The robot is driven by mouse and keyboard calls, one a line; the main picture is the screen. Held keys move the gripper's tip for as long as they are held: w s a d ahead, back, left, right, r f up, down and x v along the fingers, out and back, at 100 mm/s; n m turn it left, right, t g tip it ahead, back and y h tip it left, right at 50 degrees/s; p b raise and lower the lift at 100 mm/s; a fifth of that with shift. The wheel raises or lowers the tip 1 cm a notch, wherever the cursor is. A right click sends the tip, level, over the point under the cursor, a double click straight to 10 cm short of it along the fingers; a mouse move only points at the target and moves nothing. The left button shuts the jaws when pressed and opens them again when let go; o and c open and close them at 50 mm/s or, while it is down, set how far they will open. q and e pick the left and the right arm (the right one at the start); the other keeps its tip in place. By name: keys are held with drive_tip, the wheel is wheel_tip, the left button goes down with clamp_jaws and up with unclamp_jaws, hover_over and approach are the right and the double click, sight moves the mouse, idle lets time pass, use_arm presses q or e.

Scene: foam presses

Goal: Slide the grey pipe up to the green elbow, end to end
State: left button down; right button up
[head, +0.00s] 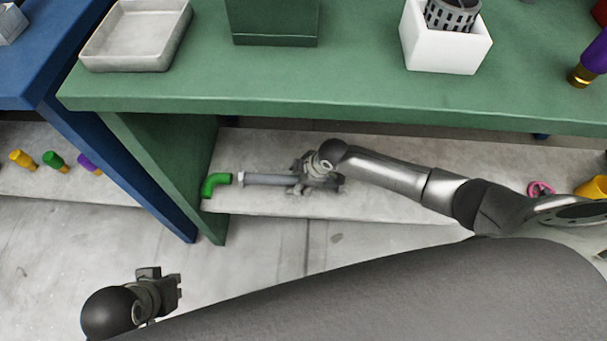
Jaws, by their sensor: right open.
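The green elbow (214,183) lies on the low grey shelf under the green table, at the shelf's left end. The grey pipe (268,180) lies to its right, roughly in line with it. The pipe's paler left end is close to the elbow's right opening, with what looks like a narrow gap between them. My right gripper (312,182) is open at the pipe's right end and hides that end. Whether its fingers touch the pipe is too small to tell. My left gripper (165,287) is at the lower left, over the floor and away from both parts; its jaw opening is unclear.
The low shelf (380,205) has bare room in front of the pipe. The green table's side panel (170,150) stands just left of the elbow, and its top (350,85) overhangs the shelf. A pink ring (540,188) and a yellow cup (592,188) are farther right.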

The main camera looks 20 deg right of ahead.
drive_tip(key=v, duration=1.1)
drive_tip(key=shift+s+d+r, duration=0.15)
drive_tip(key=shift+s+r, duration=0.05)
drive_tip(key=shift+r, duration=0.1)
